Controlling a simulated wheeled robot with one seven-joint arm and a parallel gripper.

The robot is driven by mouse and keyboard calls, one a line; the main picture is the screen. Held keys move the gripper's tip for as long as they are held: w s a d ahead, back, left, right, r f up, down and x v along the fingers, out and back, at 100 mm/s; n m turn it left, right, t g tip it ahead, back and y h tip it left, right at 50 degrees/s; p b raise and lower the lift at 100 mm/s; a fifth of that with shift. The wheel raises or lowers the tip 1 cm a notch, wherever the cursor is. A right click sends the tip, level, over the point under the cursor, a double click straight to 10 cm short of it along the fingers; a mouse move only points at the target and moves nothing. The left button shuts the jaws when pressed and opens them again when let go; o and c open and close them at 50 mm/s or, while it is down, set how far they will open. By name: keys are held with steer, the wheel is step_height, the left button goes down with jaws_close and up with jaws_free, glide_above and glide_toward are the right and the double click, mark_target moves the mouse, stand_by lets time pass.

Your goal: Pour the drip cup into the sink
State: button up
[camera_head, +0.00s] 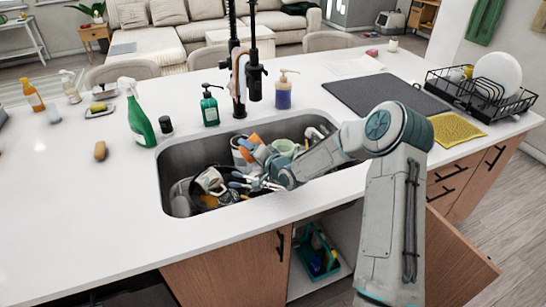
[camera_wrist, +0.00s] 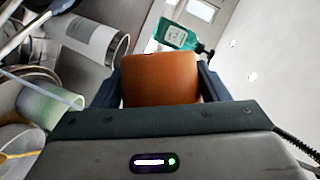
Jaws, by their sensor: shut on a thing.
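An orange-brown cup, which I take to be the drip cup (camera_wrist: 160,79), sits between the two dark fingers of my gripper (camera_wrist: 158,88) in the wrist view. The gripper is shut on it. In the head view only a small orange patch of the cup (camera_head: 253,139) shows beside my gripper (camera_head: 259,150), over the back part of the sink (camera_head: 185,158). The cup's opening and any contents are hidden. The metal sink is crowded with dishes.
Dishes in the sink include a white mug (camera_head: 210,180) and a pale green cup (camera_head: 285,147). A tall black faucet (camera_head: 239,75) stands behind. A green spray bottle (camera_head: 138,118) and teal soap bottle (camera_head: 209,107) stand on the counter. A dish rack (camera_head: 480,92) is right.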

steer(key=shift+d+f+m+y+p, duration=0.15)
steer(key=shift+f+m+y+p, duration=0.35)
steer(key=shift+m, duration=0.4)
stand_by(0.7)
steer(key=shift+w+d+r+m+t+p, duration=0.2)
steer(key=shift+d+r+m+t+p, duration=0.2)
steer(key=shift+p, duration=0.2)
steer(key=shift+w+d+r+m+p, duration=0.1)
steer(key=shift+d+r+m+p, duration=0.05)
steer(key=shift+d+m+p, duration=0.15)
steer(key=shift+d, duration=0.1)
steer(key=shift+w+d+r+m+t+y+b, duration=0.1)
steer(key=shift+d+r+m+t+y+b, duration=0.1)
steer(key=shift+m+b, duration=0.25)
steer(key=shift+d+r+m+t+y+b, duration=0.1)
steer(key=shift+d+m+y+b, duration=0.1)
steer(key=shift+m+b, duration=0.25)
steer(key=shift+a+r+p, duration=0.15)
steer(key=shift+a+p, duration=0.1)
steer(key=shift+p, duration=0.3)
steer(key=shift+a+n+p, duration=0.25)
steer(key=shift+n+p, duration=0.25)
steer(key=shift+n, duration=0.2)
steer(key=shift+s+a+f+n+g+h+b, duration=0.2)
steer(key=shift+a+f+n+g+b, duration=0.1)
steer(key=shift+a+f+n+b, duration=0.25)
steer(key=shift+s+a+f+n+g+h+b, duration=0.2)
steer(key=shift+f+n+g+b, duration=0.15)
steer(key=shift+f+b, duration=0.25)
steer(key=shift+r, duration=0.25)
